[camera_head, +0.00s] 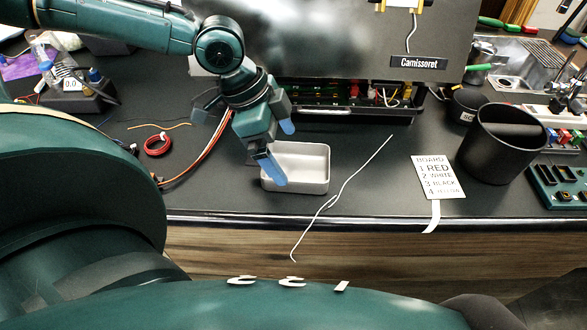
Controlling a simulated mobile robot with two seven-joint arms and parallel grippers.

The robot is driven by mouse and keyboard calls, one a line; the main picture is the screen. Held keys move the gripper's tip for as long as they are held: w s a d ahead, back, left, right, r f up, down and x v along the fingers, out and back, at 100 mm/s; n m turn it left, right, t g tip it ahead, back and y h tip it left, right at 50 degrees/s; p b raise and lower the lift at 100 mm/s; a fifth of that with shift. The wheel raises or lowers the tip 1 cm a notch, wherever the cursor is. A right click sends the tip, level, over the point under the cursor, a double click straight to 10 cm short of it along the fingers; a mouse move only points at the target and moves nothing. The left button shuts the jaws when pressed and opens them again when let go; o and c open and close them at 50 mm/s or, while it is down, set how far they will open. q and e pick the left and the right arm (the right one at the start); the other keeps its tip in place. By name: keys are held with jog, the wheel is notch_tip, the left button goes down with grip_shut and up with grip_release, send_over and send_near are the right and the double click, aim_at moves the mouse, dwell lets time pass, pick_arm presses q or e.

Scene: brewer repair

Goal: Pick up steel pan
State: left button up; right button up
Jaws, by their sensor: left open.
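The steel pan (313,160) is a small, light grey rectangular tray with raised walls. It sits on the dark counter near its front edge, in the middle of the view. My left gripper (281,150) is open, with its blue fingertips at the pan's left side. One fingertip overlaps the pan's left front corner in the picture, and the other is near the back left corner. I cannot tell whether a finger touches the pan. The pan's left wall is partly hidden by the gripper. My right gripper is not in view.
A white wire (343,187) lies just right of the pan and hangs over the counter edge. The opened brewer (340,100) is behind. Red wire coil (157,145) lies left.

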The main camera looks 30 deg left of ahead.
aim_at(301, 173)
pick_arm(q)
jog(key=x, duration=0.2)
jog(key=b+x, duration=0.1)
jog(key=x, duration=0.2)
jog(key=shift+w+r, duration=0.1)
jog(key=shift+w, duration=0.15)
jog(key=shift+c, duration=0.2)
jog(key=c, duration=0.8)
jog(key=shift+r, duration=0.15)
jog(key=shift+c, duration=0.2)
